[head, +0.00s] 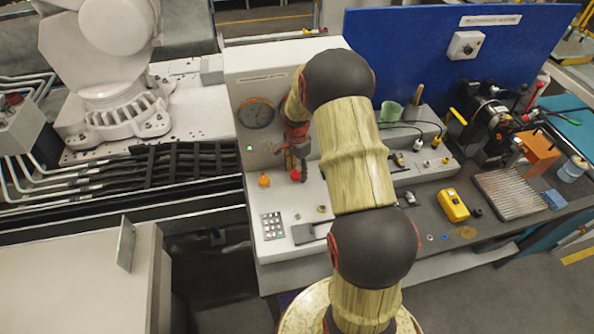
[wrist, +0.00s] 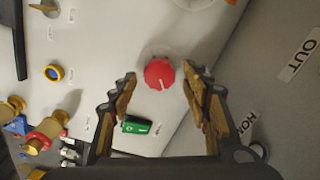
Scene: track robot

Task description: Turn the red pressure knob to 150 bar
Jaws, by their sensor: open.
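The red pressure knob (wrist: 159,74) sits on the pale panel in the wrist view, with a white pointer mark on its face. In the head view a red knob (head: 295,175) shows just below my gripper (head: 290,155). In the wrist view my gripper (wrist: 160,92) is open, with one finger on each side of the knob as seen from the camera. I see no contact between the fingers and the knob. A round gauge (head: 257,113) is on the upright panel to the left of my gripper; its reading is too small to tell.
An orange knob (head: 264,180) stands left of the red one. A keypad (head: 272,226) lies nearer on the console. In the wrist view a green block (wrist: 136,126) is close to the left finger, and a yellow-ringed button (wrist: 53,72) is farther left. A yellow device (head: 453,206) lies at the right.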

